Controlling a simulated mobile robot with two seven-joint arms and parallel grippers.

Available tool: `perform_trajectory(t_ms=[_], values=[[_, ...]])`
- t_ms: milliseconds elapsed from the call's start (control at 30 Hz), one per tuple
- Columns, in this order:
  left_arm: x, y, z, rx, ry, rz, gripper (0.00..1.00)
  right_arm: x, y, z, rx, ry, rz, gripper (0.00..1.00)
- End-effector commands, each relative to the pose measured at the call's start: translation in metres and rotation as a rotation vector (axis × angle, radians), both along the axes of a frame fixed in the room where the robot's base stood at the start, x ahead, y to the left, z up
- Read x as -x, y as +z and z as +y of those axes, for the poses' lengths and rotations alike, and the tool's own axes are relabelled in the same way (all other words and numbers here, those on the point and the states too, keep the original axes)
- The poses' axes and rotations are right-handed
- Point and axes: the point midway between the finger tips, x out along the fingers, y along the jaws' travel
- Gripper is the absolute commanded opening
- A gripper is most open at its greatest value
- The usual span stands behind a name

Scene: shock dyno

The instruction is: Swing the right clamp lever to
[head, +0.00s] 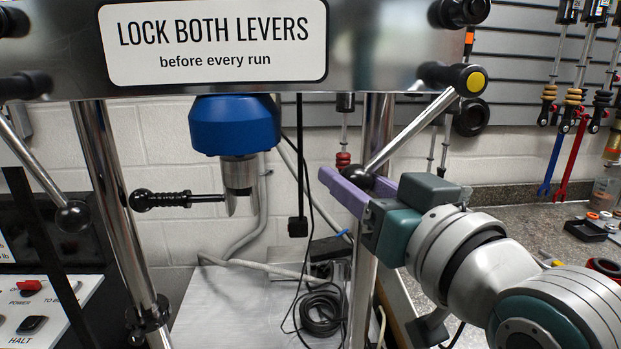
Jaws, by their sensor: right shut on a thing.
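The right clamp lever (412,128) is a chrome rod running down and left from a black hub with a yellow cap (476,81) to a dark ball knob. My right gripper (348,188) has purple fingers and comes in from the right. It is shut on the knob end of this lever, and its fingers hide part of the knob. The left clamp lever (35,163) shows at the left edge, a chrome rod slanting down and right to a black ball knob (73,217). My left gripper is out of view.
A crosshead carries a sign (216,44) about locking both levers. Chrome columns (120,210) stand left and right, the right one just behind my gripper. A blue load cell (235,125) hangs between them. A control panel (45,310) sits lower left; a bench (545,235) with parts is at right.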

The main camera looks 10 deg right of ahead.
Motion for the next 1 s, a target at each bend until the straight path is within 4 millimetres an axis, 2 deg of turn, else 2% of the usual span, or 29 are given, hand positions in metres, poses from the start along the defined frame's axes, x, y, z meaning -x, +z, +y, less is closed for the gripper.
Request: perform_trajectory(t_ms=[267,467,1000], values=[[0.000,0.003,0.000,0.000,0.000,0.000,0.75,0.000,-0.004,-0.005,0.045,0.000,0.003,0.00],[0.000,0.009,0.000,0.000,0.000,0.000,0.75,0.001,-0.015,-0.019,0.160,0.000,0.015,0.00],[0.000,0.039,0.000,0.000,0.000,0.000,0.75,0.007,-0.042,-0.088,0.654,0.000,0.057,0.00]])
